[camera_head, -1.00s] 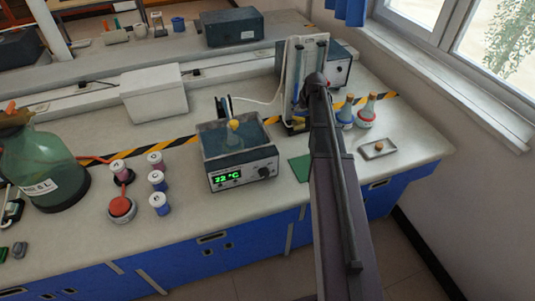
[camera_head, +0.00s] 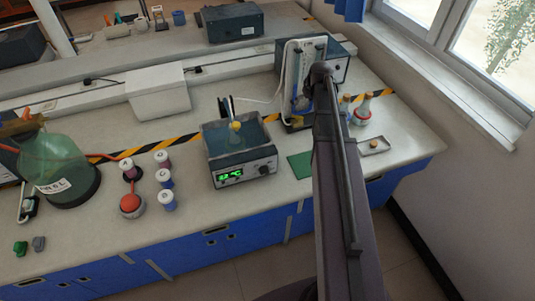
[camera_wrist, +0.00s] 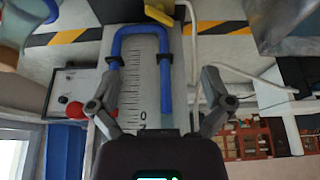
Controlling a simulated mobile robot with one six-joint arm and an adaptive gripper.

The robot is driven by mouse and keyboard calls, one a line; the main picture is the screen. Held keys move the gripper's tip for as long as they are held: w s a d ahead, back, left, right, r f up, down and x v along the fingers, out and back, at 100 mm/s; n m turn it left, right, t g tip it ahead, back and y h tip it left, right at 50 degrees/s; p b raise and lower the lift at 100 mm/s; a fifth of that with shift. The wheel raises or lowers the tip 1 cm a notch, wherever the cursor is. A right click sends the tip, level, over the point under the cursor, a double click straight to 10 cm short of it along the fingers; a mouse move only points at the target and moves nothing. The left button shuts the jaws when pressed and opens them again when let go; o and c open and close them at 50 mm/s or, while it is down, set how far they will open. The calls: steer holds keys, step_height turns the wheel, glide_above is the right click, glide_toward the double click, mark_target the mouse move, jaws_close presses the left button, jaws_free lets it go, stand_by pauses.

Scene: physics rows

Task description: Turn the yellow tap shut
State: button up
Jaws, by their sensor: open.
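A yellow piece (camera_wrist: 160,12), which looks like the yellow tap, shows at the top edge of the wrist view, partly cut off. It lies beyond my fingertips, near the bend of a blue U-shaped tube on a scaled panel (camera_wrist: 140,85). My gripper (camera_wrist: 158,75) is open, its two fingers spread to either side of the panel, nothing between them held. In the head view the tube stand (camera_head: 303,80) is upright at the back right. My arm covers its right side, and I cannot make out the tap or the fingers there.
A water bath (camera_head: 240,165) with a yellow-topped flask stands left of the stand. Stoppered flasks (camera_head: 363,110) and a small tray (camera_head: 374,146) are close on the right. A green mat (camera_head: 300,165) lies in front. A large glass bottle (camera_head: 62,165) and lidded jars are left.

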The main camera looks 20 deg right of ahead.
steer(key=s+a+f+g+b, duration=0.1)
steer(key=s+a+f+b, duration=0.1)
steer(key=s+a, duration=0.4)
steer(key=s+a+f+g+b, duration=0.1)
steer(key=s+a+f+b, duration=0.1)
steer(key=s+a, duration=0.3)
steer(key=s+a+f+g+b, duration=0.2)
steer(key=s+a, duration=0.4)
steer(key=a, duration=0.4)
steer(key=shift+s+f, duration=0.3)
steer(key=shift+f, duration=0.1)
steer(key=shift+c, duration=1.3)
steer(key=shift+s+a, duration=0.15)
steer(key=shift+s, duration=0.15)
steer(key=c, duration=0.3)
steer(key=s, duration=0.1)
steer(key=s+a, duration=0.1)
steer(key=s, duration=0.1)
steer(key=shift+a+g, duration=0.3)
steer(key=shift+a, duration=0.05)
steer(key=shift+c, duration=0.9)
steer(key=shift+s, duration=0.1)
